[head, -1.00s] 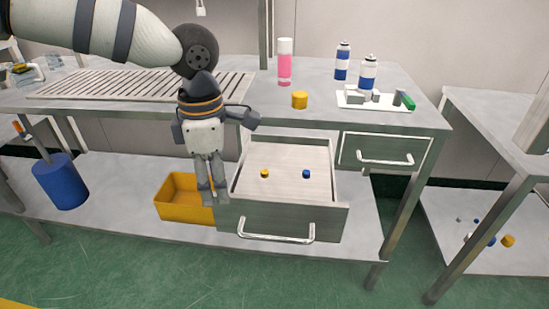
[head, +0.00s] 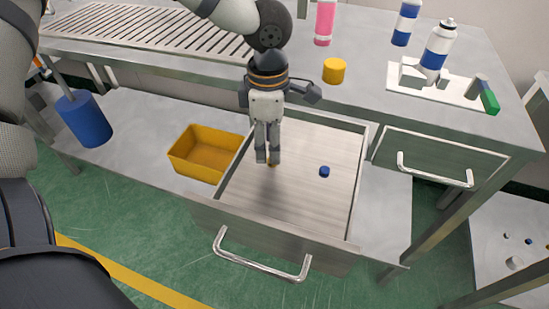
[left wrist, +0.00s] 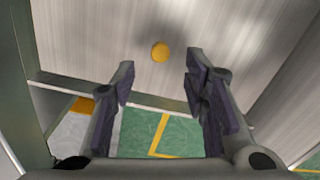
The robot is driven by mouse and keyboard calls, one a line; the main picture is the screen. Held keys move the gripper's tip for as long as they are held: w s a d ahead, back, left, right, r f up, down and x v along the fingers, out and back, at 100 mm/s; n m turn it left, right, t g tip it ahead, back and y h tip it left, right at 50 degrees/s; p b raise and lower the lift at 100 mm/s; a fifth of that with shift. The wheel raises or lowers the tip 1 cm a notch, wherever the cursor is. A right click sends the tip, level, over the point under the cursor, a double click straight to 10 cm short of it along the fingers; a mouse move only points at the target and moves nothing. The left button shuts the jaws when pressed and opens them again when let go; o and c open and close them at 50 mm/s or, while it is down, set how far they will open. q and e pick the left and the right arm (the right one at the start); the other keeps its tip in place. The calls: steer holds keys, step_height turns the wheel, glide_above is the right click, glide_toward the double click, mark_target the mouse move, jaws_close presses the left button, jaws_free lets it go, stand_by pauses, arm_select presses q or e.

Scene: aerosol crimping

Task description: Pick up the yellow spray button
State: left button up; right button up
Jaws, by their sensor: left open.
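The yellow spray button (left wrist: 160,52) lies on the floor of the open drawer (head: 295,205). In the left wrist view it shows between and just beyond my two open fingers. In the head view only a sliver of the yellow spray button (head: 272,163) shows at the fingertips; the rest is hidden behind them. My left gripper (head: 267,160) points down into the drawer over the button, open and empty. It also shows in the left wrist view (left wrist: 160,80). My right gripper is not in view.
A blue button (head: 324,171) lies in the drawer, right of my gripper. The drawer walls stand close around. A yellow bin (head: 205,152) is left of the drawer. On the table above are a yellow cap (head: 334,71), a pink bottle (head: 325,22) and a white tray (head: 440,90).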

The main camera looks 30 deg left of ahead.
arm_select(q)
steer(key=f, duration=0.4)
steer(key=shift+w+d, duration=0.1)
steer(key=shift+d, duration=0.15)
steer(key=shift+r, duration=0.15)
steer(key=c, duration=0.8)
steer(key=shift+o, duration=0.2)
